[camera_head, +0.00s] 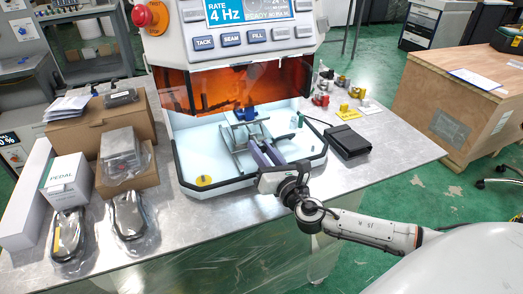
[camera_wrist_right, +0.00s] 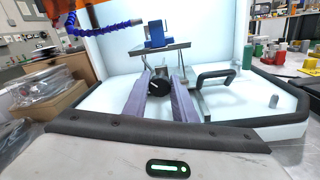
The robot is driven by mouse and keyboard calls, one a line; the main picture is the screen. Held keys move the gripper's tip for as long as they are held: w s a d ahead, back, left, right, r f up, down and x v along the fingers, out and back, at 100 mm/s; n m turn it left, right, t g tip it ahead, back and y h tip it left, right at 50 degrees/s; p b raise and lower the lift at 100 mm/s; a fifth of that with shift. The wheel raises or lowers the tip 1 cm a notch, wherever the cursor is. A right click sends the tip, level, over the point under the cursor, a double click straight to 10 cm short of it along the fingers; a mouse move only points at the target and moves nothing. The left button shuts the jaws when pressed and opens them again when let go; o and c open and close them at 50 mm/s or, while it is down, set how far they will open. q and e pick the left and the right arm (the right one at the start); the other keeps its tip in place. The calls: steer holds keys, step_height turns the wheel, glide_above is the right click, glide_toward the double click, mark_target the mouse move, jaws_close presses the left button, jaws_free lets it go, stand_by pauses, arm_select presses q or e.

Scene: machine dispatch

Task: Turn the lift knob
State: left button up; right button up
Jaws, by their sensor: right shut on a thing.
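The lift knob (camera_wrist_right: 158,88) is a round black knob with a pale mark, low at the front of the lift inside the machine's white tray. In the wrist view my right gripper (camera_wrist_right: 160,80) has its two purple-grey fingers on either side of the knob, shut on it. In the head view the right gripper (camera_head: 262,151) reaches over the tray's front edge, and the knob is hard to make out there. The lift's metal plate (camera_wrist_right: 172,47) stands behind the knob and carries a blue part (camera_wrist_right: 156,33). My left gripper is not in view.
A dark-edged tray rim (camera_head: 232,188) runs beneath my right wrist. A black handle (camera_wrist_right: 216,76) stands right of the lift. An orange shield (camera_head: 240,85) hangs above. A black case (camera_head: 347,141) lies right; boxes and bagged items (camera_head: 122,155) fill the bench's left.

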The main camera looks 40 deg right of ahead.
steer(key=m+b, duration=0.2)
steer(key=m, duration=0.1)
steer(key=shift+f+m+b, duration=0.15)
steer(key=shift+m+b, duration=0.15)
steer(key=shift+b, duration=0.1)
steer(key=shift+m+b, duration=0.5)
steer(key=shift+m, duration=0.4)
steer(key=shift+m+b, duration=0.4)
steer(key=shift+m, duration=0.9)
steer(key=shift+m+b, duration=0.4)
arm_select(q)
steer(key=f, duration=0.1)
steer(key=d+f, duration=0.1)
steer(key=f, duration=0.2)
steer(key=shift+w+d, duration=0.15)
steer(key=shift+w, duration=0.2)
arm_select(e)
steer(key=shift+r, duration=0.2)
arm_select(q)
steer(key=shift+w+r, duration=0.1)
